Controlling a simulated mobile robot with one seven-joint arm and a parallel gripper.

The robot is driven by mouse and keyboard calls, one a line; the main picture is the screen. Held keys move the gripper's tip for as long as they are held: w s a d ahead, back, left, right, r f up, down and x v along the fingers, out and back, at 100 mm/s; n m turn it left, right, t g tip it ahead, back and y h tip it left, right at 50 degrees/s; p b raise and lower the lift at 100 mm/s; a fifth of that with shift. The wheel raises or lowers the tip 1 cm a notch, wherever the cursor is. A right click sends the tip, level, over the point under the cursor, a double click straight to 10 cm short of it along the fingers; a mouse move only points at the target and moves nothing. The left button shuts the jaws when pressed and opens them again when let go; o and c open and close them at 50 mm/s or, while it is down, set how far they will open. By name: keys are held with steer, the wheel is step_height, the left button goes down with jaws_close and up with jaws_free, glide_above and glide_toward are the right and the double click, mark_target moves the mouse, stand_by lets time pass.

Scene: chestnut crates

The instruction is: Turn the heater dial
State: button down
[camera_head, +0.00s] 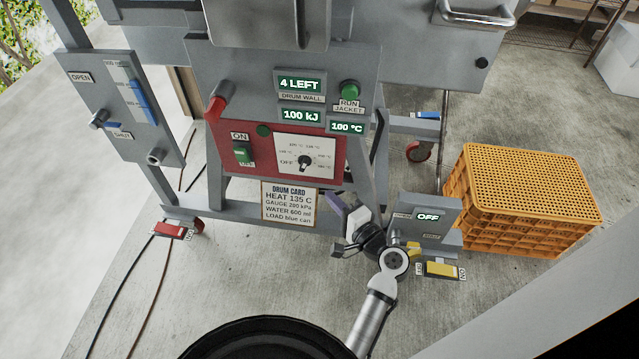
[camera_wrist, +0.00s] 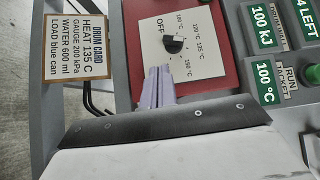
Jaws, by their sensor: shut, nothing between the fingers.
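The heater dial (camera_head: 304,162) is a small black knob on a white plate marked OFF and with temperatures, set in a red panel. It also shows in the wrist view (camera_wrist: 173,44); its exact setting is too small to read surely. My gripper (camera_head: 336,204) is shut and empty, below and to the right of the dial. In the wrist view its pale purple fingertips (camera_wrist: 158,74) overlap the plate's edge just short of the knob, apart from it. The drum card (camera_head: 290,204) reads HEAT 135 C; it also shows in the wrist view (camera_wrist: 86,46).
A green ON switch (camera_head: 243,152) sits left of the dial plate. Green displays (camera_head: 300,115) and a green button (camera_head: 349,90) are above. A grey box reading OFF (camera_head: 428,216) stands close right of my gripper. Orange crates (camera_head: 520,200) stand further right.

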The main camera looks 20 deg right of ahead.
steer(key=s+d, duration=0.1)
steer(key=s, duration=0.4)
steer(key=m+t+p, duration=0.3)
steer(key=p, duration=0.3)
glide_toward(310, 164)
steer(key=w+d, duration=0.1)
steer(key=w, duration=0.3)
steer(key=shift+w+a+r+p, duration=0.1)
steer(key=shift+w+a+p, duration=0.45)
steer(key=shift+a, duration=0.25)
steer(key=shift+w+a+r, duration=0.2)
steer(key=shift+w+a, duration=0.3)
steer(key=shift+a, duration=0.15)
